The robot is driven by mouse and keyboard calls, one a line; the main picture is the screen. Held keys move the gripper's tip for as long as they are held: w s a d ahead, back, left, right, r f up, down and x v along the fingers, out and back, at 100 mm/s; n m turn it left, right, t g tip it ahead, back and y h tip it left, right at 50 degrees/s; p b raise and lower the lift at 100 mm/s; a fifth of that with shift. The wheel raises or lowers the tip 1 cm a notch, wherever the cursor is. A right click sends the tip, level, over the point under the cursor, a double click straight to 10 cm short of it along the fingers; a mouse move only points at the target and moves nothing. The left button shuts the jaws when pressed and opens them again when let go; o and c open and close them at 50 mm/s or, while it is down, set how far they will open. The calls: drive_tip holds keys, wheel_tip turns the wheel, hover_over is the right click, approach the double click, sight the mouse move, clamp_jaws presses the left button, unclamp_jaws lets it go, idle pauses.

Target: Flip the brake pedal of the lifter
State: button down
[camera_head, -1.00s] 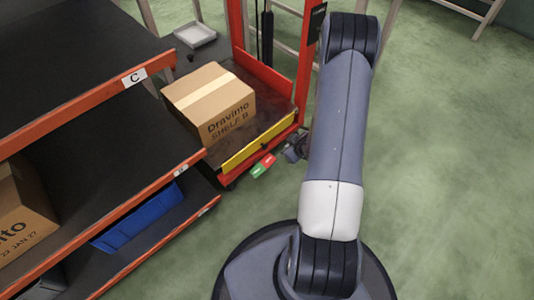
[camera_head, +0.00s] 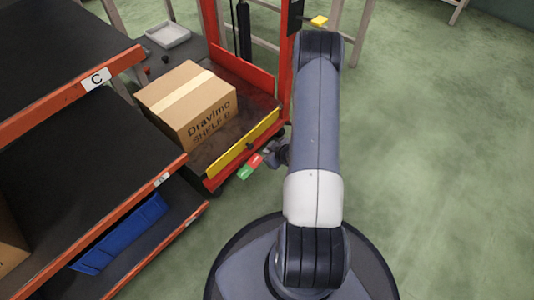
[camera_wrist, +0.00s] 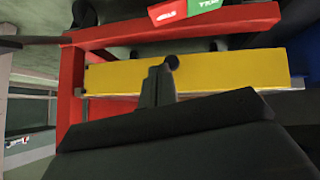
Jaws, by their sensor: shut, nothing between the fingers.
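The brake pedal (camera_head: 250,167) is a small two-part plate, green on the left and red on the right, low at the front of the red lifter (camera_head: 236,168). It also shows at the top edge of the wrist view (camera_wrist: 188,10), partly cut off. My gripper (camera_head: 277,155) is just right of the pedal, mostly hidden behind my arm. In the wrist view my gripper's dark fingers (camera_wrist: 158,84) are together and empty, in front of the lifter's yellow panel (camera_wrist: 230,72). A round black knob is beside the fingertips. I cannot tell whether they touch anything.
A cardboard box (camera_head: 187,105) sits on the lifter platform. A dark shelf rack with orange edges (camera_head: 120,210) stands at the left, with a blue bin (camera_head: 122,235) on its lower shelf. The green floor to the right is clear.

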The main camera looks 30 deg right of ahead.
drive_tip(key=b, duration=0.3)
hover_over(261, 158)
drive_tip(key=f, duration=0.4)
drive_tip(key=s+a+f, duration=0.1)
drive_tip(key=shift+f, duration=0.4)
drive_tip(key=shift+w+d+f+b, duration=0.15)
drive_tip(key=shift+f+b, duration=0.2)
drive_tip(key=shift+f, duration=0.3)
drive_tip(key=shift+w+d+f+b, duration=0.1)
drive_tip(key=shift+f+b, duration=0.25)
drive_tip(key=shift+f, duration=0.25)
drive_tip(key=shift+w+d+f+b, duration=0.15)
drive_tip(key=shift+f+b, duration=0.15)
drive_tip(key=shift+f, duration=0.35)
drive_tip(key=shift+r+p, duration=0.1)
drive_tip(key=shift+p, duration=0.2)
